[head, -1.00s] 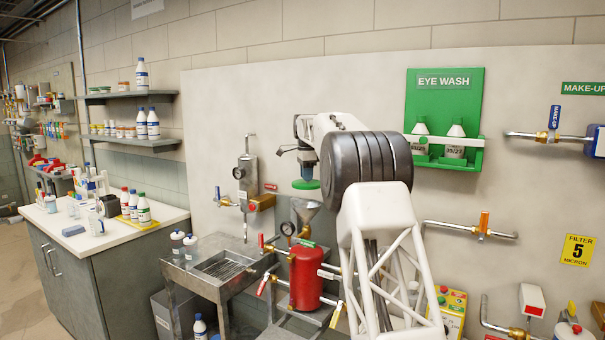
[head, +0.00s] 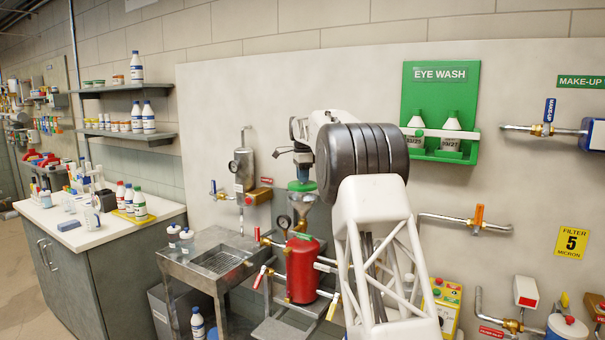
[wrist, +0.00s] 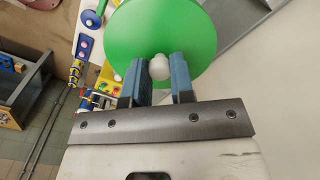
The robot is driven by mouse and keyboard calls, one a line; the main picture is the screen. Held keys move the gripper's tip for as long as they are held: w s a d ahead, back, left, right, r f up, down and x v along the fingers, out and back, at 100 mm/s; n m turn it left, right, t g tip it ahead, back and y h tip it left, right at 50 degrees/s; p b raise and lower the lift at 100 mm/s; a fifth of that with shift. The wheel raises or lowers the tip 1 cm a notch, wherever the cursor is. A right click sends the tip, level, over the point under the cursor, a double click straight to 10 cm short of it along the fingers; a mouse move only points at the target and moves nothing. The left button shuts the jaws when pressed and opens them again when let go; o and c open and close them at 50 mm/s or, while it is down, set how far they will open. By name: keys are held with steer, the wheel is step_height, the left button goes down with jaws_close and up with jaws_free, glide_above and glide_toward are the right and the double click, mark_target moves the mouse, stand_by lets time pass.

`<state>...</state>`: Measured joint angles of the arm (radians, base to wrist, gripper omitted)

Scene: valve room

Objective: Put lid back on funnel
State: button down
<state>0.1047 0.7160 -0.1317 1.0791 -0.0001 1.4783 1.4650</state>
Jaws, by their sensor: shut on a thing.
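A round green lid (wrist: 190,30) with a pale knob (wrist: 158,67) fills the top of the wrist view. My gripper (wrist: 159,75) is shut on that knob, one blue finger on each side. In the head view the lid (head: 301,185) hangs below my gripper (head: 302,168), roughly level. The metal funnel (head: 302,203) is just beneath the lid, above the red tank (head: 302,268). The lid looks close over the funnel's mouth; whether it touches the rim I cannot tell. The funnel does not show clearly in the wrist view.
A pressure gauge (head: 284,222) sits left of the funnel. A grey cylinder with a gauge (head: 244,170) is on the wall behind. A steel sink (head: 217,261) stands to the left. Red-handled valves (head: 259,277) and pipes surround the tank.

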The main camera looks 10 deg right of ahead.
steer(key=shift+f, duration=0.35)
stand_by(0.3)
steer(key=shift+r, duration=2.05)
steer(key=shift+f, duration=0.15)
steer(key=shift+f, duration=3.05)
steer(key=shift+f, duration=0.2)
